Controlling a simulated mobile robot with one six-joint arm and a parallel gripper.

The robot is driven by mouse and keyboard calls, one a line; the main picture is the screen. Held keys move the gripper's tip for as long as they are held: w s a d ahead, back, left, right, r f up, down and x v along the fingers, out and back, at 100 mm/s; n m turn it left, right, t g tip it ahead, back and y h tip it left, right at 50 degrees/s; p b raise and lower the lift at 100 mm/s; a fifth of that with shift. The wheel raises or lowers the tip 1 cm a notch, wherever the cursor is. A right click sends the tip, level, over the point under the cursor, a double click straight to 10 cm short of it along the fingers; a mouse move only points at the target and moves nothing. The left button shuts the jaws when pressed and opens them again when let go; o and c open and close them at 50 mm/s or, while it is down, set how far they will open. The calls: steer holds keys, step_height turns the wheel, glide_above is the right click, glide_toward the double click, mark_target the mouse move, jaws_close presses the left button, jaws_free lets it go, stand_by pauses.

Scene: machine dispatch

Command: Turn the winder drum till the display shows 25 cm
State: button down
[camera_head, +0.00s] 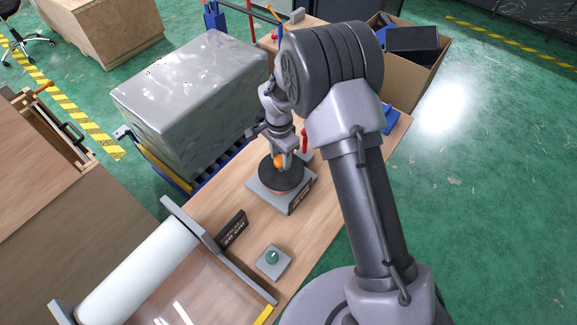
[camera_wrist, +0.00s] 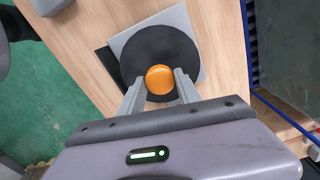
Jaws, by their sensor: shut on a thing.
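The winder drum (camera_head: 273,177) is a dark round disc on a grey base (camera_head: 297,193) on the wooden table. In the wrist view the drum (camera_wrist: 150,48) shows from above with an orange knob (camera_wrist: 159,79) near its edge. My gripper (camera_wrist: 159,88) is shut on the orange knob, one finger on each side. In the head view my gripper (camera_head: 283,156) is over the drum and partly covers the knob. A small black display (camera_head: 232,230) stands on the table in front of the drum. Its lit digits are too small to read surely.
A green button on a grey box (camera_head: 273,257) sits nearer on the table. A white roll (camera_head: 140,270) in a grey frame lies at the lower left. A wrapped grey block (camera_head: 190,95) stands behind left. A red upright part (camera_head: 305,140) is close behind the drum.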

steer(key=m+b, duration=0.2)
steer(key=shift+f+m, duration=0.2)
steer(key=shift+m, duration=0.1)
steer(key=shift+r+m+b, duration=0.2)
steer(key=shift+m+b, duration=1.45)
steer(key=shift+m, duration=0.35)
steer(key=c, duration=0.9)
jaws_free()
steer(key=shift+o, duration=0.2)
step_height(320, 180, up, 18)
steer(key=p, duration=0.3)
steer(key=shift+f, duration=0.25)
